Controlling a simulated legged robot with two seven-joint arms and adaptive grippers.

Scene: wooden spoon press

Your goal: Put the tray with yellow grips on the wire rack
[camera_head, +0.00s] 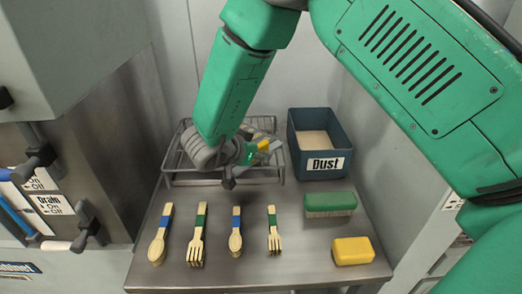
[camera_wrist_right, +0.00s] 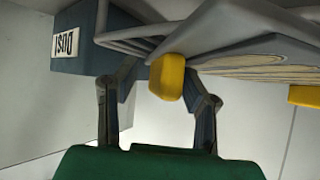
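The grey tray shows in the wrist view (camera_wrist_right: 225,42) with a yellow grip (camera_wrist_right: 168,77) at its near side and another yellow patch (camera_wrist_right: 305,95) at the right edge. Light wood-coloured shapes show on it. My right gripper (camera_wrist_right: 164,75) is open, with one finger on each side of the nearer yellow grip; a gap shows at the left finger. In the head view my right gripper is over the wire rack (camera_head: 170,165), beside a yellow grip (camera_head: 263,145). My forearm hides most of the tray, so I cannot tell whether it rests on the rack. My left gripper is out of view.
A blue Dust bin (camera_head: 297,145) stands right of the rack. Wooden spoons (camera_head: 160,238) and forks (camera_head: 197,240), a green brush (camera_head: 330,203) and a yellow sponge (camera_head: 353,250) lie on the metal table (camera_head: 290,270). A machine with levers (camera_head: 88,225) stands left.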

